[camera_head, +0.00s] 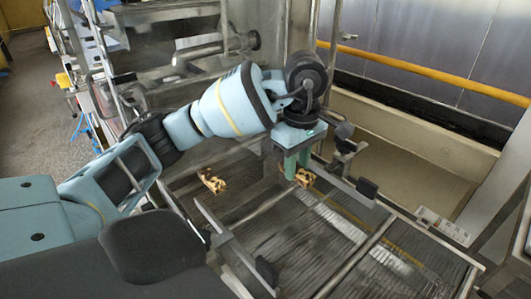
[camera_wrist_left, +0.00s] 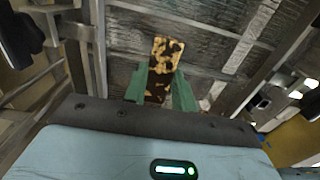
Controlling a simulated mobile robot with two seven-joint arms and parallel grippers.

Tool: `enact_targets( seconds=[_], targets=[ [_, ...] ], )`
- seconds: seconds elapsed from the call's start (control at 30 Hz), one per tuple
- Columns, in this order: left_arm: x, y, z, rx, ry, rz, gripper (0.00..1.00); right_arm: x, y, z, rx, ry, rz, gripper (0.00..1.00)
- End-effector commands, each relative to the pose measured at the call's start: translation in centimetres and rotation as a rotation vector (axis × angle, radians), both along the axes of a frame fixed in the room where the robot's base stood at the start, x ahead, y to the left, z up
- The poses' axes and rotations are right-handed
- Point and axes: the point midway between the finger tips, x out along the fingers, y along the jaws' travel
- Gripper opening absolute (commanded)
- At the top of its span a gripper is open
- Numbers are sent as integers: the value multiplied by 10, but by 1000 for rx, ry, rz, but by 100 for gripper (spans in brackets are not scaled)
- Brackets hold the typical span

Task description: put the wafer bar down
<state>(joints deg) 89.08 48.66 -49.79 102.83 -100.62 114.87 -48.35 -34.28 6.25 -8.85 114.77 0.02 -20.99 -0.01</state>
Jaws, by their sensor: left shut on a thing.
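My left gripper (camera_head: 298,164) comes in from the left with its green fingers pointing down over the mesh. It is shut on a wafer bar (camera_head: 305,179), which is mottled tan and dark brown. In the left wrist view the wafer bar (camera_wrist_left: 166,54) sticks out between the two green fingers of the left gripper (camera_wrist_left: 161,86). The bar is at or just above the mesh (camera_head: 300,240); I cannot tell whether it touches. The fingers hide part of the bar. My right gripper is not in view.
Another mottled bar (camera_head: 212,181) lies on the mesh left of the gripper. Metal rails with dark knobs (camera_head: 367,187) cross the mesh near the gripper. A yellow rail (camera_head: 430,72) runs behind. The mesh in front is mostly clear.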

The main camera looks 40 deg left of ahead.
Motion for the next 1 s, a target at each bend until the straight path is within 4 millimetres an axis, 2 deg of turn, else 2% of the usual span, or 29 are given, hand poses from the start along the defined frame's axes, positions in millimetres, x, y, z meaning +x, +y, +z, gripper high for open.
enact_targets(
  seconds=[0.4,0.6,0.73,1.0],
  targets=[
    [25,87,-7,0,-1,8,14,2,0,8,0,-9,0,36],
    [36,124,-11,0,-1,4,14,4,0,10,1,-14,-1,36],
    [41,137,-13,0,0,2,14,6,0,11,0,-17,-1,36],
    [42,142,-13,0,-1,1,14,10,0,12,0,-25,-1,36]
  ],
)
